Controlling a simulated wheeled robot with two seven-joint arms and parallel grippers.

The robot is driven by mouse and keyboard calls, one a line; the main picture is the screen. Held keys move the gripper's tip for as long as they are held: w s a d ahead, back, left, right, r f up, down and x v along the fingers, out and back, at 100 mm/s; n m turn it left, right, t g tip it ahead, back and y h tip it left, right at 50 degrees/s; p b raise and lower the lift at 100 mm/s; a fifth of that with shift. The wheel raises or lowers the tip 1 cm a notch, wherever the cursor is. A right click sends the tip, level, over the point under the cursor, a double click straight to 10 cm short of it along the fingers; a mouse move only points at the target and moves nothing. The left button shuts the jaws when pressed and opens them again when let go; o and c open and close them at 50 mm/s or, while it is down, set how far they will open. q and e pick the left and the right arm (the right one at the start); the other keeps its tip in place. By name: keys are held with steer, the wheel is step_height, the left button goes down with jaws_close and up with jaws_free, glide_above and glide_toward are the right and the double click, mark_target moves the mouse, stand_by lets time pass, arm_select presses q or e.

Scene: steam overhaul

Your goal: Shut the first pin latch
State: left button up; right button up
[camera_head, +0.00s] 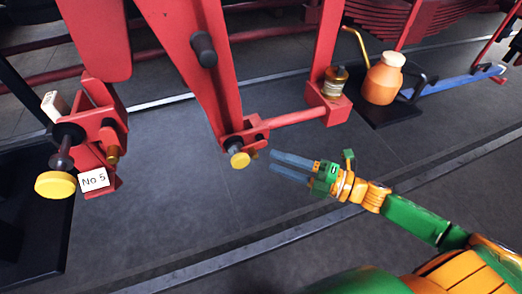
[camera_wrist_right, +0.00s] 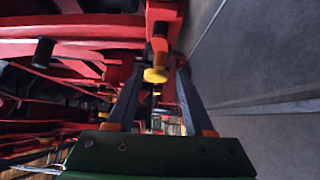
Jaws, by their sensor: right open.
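A pin latch with a yellow round knob (camera_head: 240,160) sits on a red bracket at the foot of a red beam. In the right wrist view its yellow knob (camera_wrist_right: 155,75) shows between the finger ends. A second, larger yellow knob (camera_head: 55,185) sits on a dark pin at the left, beside a white "No 5" tag (camera_head: 94,179). I cannot tell which one is the first latch. My right gripper (camera_head: 273,162) is open and empty, its blue-grey fingers pointing left at the middle knob, just right of it and apparently apart from it. My left gripper is out of view.
An orange jug (camera_head: 383,78) stands on a black mat beside a blue bar (camera_head: 455,82). A black handle (camera_head: 203,49) sticks out from the red beam.

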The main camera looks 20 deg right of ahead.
steer(key=x, duration=0.5)
steer(key=shift+d, duration=0.1)
jaws_close()
steer(key=shift+r+m+t+y+b, duration=0.1)
steer(key=shift+m+t+y+b, duration=0.4)
steer(key=shift+m+b, duration=0.3)
